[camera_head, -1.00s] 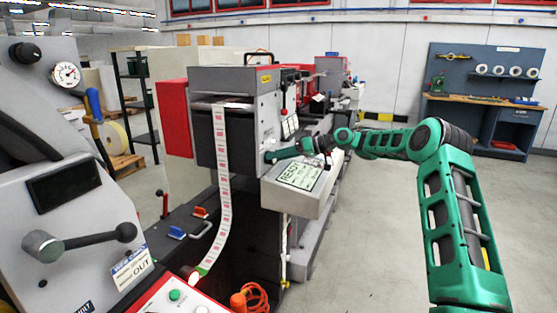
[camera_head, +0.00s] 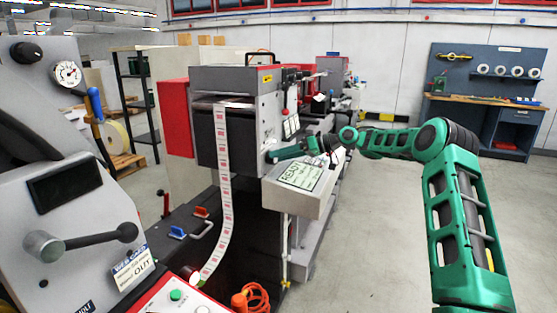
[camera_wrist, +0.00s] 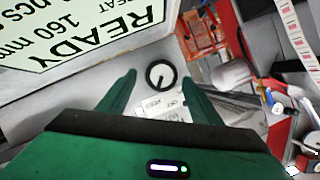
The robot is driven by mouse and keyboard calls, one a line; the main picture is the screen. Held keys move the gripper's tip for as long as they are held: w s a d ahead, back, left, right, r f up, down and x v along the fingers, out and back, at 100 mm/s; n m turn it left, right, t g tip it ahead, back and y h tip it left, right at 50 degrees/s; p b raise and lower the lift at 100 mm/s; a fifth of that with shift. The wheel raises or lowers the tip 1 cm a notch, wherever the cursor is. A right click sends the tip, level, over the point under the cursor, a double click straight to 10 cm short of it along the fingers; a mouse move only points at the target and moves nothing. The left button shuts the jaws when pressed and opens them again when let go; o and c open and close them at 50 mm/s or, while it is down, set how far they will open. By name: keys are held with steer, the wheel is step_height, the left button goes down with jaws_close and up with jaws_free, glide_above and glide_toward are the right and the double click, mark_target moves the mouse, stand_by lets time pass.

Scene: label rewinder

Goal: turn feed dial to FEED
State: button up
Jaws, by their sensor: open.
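The feed dial (camera_wrist: 161,75) shows in the wrist view as a small round dial with a thick black rim and a dark pointer, on a pale panel. A white label (camera_wrist: 168,107) with small print lies just beside it, too small to read. My gripper (camera_wrist: 158,79) is open, its two green fingers on either side of the dial in the picture. I cannot tell whether they touch it. In the head view my gripper (camera_head: 271,156) is at the machine's front face above the display box; the dial is hidden or too small there.
The tilted READY display (camera_head: 300,177) is close to my gripper and fills the upper left of the wrist view (camera_wrist: 85,30). A printed label strip (camera_head: 225,180) hangs left of my gripper. The floor (camera_head: 375,230) right of the machine is clear.

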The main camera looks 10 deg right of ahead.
steer(key=v, duration=0.9)
steer(key=shift+d, duration=0.15)
